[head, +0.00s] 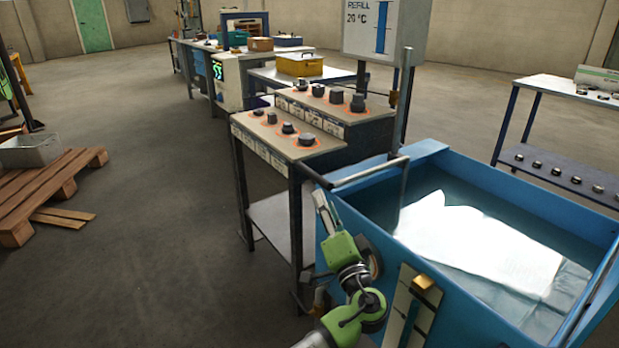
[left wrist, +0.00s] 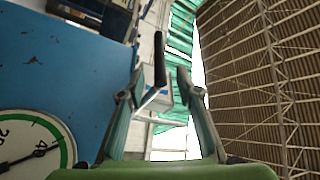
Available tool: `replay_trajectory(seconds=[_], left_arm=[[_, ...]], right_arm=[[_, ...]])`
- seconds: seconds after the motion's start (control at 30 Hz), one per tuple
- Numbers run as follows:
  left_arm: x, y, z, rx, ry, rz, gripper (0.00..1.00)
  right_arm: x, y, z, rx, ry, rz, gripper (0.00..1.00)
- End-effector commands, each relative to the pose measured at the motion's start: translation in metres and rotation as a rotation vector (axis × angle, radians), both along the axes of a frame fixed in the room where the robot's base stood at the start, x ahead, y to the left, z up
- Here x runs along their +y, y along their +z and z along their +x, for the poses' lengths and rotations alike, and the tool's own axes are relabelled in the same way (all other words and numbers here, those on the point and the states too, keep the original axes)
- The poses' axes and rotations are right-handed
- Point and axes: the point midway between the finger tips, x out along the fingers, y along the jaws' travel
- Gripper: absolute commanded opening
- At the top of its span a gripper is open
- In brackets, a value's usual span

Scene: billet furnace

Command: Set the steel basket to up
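The blue tank (head: 335,240) stands at the right of the head view, filled with water. No steel basket can be clearly made out; a bright white patch (head: 480,245) covers much of the water. A bent metal lever (head: 370,172) runs along the tank's near left corner, with an upright rod going down into the water. My left gripper (head: 322,202) is just below the lever's left end. In the left wrist view its two fingers are apart, and the lever's black grip (left wrist: 159,60) shows between and beyond the tips (left wrist: 157,82). My right gripper is not in view.
A control bench (head: 290,145) with several black knobs stands left of the tank. A sign (head: 385,30) stands behind it. A yellow block (head: 423,283) sits on the tank's front. A dial gauge (left wrist: 35,145) is close in the left wrist view.

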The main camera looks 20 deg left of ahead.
Motion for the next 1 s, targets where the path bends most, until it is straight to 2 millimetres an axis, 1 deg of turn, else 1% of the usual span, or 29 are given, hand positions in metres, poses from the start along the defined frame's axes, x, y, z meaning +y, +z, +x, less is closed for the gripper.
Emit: replay_trajectory(seconds=[0.03,0.3,0.4,0.5,0.7,1.0], left_arm=[[0.006,0.004,0.008,-0.002,0.002,0.003,0.32],[0.038,0.016,0.056,0.0,0.002,0.002,0.32],[0.047,0.019,0.072,0.001,0.001,0.003,0.32],[0.055,0.022,0.084,0.002,0.001,0.002,0.32],[0.063,0.024,0.097,0.003,0.0,0.0,0.32],[0.065,0.025,0.099,0.003,0.0,-0.001,0.32]], right_arm=[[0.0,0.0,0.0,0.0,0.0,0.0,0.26],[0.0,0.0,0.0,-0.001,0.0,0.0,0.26],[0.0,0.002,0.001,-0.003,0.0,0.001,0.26],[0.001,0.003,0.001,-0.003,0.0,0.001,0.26],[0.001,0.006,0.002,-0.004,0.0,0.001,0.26],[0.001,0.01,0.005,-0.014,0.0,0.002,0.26]])
